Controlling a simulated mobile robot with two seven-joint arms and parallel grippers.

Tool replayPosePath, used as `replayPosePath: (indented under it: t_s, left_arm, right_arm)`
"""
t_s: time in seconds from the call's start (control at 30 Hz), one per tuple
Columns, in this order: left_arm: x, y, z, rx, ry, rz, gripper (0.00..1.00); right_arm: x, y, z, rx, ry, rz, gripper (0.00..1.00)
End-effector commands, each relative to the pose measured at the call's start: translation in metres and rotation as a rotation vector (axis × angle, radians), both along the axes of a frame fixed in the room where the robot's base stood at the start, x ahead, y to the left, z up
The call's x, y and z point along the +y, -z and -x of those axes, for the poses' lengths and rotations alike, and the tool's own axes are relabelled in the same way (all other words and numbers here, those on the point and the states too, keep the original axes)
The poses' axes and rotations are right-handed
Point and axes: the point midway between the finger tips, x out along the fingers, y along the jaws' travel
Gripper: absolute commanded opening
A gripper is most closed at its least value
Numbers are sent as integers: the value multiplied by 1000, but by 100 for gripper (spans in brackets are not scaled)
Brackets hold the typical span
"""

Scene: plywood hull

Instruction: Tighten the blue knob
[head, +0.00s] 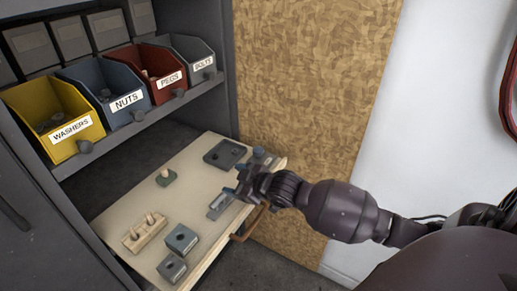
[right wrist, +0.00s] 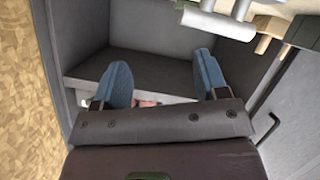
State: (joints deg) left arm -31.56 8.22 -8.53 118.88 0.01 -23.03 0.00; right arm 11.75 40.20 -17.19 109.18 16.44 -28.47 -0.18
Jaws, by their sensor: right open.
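I cannot pick out a blue knob for certain in either view. My right gripper (head: 238,182) is over the right part of the pull-out board (head: 205,160), close to its front edge. In the right wrist view its two blue fingers (right wrist: 163,82) are spread apart, with nothing clearly held between them. Below the gripper lies a grey rectangular fixture (head: 219,206), and the gripper partly hides what is around it. A grey block with a small round post (head: 166,177) stands mid-board. My left gripper is not in view.
A dark flat plate with a knob (head: 224,154) lies at the board's back. Grey blocks (head: 181,240) and a wooden peg block (head: 145,232) are near the front left. Labelled bins, including yellow washers (head: 55,112), stand on the shelf above. A chipboard panel (head: 310,80) is to the right.

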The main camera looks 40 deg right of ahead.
Motion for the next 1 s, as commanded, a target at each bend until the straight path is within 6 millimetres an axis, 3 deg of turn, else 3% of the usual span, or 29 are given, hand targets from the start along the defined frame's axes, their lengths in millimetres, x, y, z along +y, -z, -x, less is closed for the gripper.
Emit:
replayPosePath:
  t_s: [0.1, 0.27, 0.4, 0.5, 0.6, 0.7, 1.0]
  left_arm:
    - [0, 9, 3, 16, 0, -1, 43]
    - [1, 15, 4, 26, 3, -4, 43]
    - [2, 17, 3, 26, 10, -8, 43]
    - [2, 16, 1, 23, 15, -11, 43]
    - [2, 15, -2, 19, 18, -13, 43]
    - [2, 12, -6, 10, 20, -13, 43]
    - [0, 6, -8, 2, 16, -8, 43]
  right_arm:
    - [-17, -16, -36, 32, -17, 52, 67]
    - [-50, -43, -78, 109, -2, 106, 67]
    - [-92, -70, -107, 218, 53, 140, 67]
    - [-128, -88, -117, 328, 114, 143, 67]
    - [-159, -93, -113, 463, 174, 118, 67]
    - [-177, -86, -101, 601, 214, 71, 67]
    - [-179, -68, -72, 828, 221, -13, 67]
